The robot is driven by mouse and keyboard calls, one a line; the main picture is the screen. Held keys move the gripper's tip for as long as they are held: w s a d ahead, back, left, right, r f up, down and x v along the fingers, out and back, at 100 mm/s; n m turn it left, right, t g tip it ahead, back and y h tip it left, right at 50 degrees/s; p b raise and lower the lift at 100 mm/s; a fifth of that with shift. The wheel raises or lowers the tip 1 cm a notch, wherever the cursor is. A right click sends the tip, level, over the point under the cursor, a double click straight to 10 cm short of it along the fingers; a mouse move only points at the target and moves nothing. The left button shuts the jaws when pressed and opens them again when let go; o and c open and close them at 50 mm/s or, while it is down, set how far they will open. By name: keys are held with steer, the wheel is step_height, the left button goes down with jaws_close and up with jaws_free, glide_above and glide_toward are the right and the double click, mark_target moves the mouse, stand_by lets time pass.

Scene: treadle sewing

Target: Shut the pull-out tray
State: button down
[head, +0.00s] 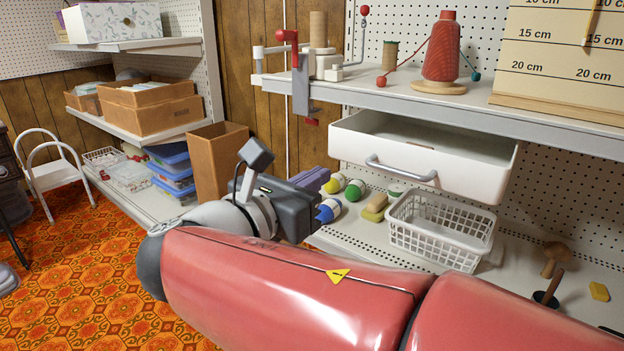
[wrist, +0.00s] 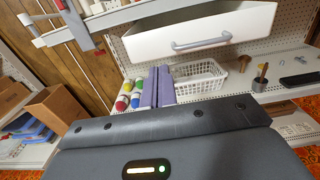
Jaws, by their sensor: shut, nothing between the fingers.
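The pull-out tray (head: 465,182) is a white drawer hung under the upper shelf. It stands pulled out, and its open top shows an empty-looking inside. Its grey bar handle (head: 402,170) is on the front face. The tray also shows in the wrist view (wrist: 150,45), with the handle (wrist: 201,43) above and right of my fingers. My gripper (head: 318,180) has purple fingers, shut together and empty. In the head view it is left of the tray front and a little lower than the handle. In the wrist view the fingers (wrist: 158,72) point toward the shelving below the tray, apart from the handle.
A white basket (head: 440,230), several coloured spools and a sponge (head: 375,203) stand on the lower shelf below the tray. A red thread cone (head: 441,50) and a clamped winder (head: 300,70) are on the upper shelf (head: 420,100). A brown box (head: 217,160) stands at left.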

mark_target(362, 151)
steer(key=x, duration=1)
steer(key=shift+w+d, duration=0.15)
steer(key=shift+d, duration=0.1)
steer(key=p+x, duration=0.1)
steer(key=x, duration=1.6)
steer(key=shift+w+d, duration=0.25)
steer(key=shift+w, duration=0.1)
steer(key=shift+w+d+r, duration=0.1)
steer(key=shift+r+p, duration=0.15)
steer(key=shift+p, duration=0.15)
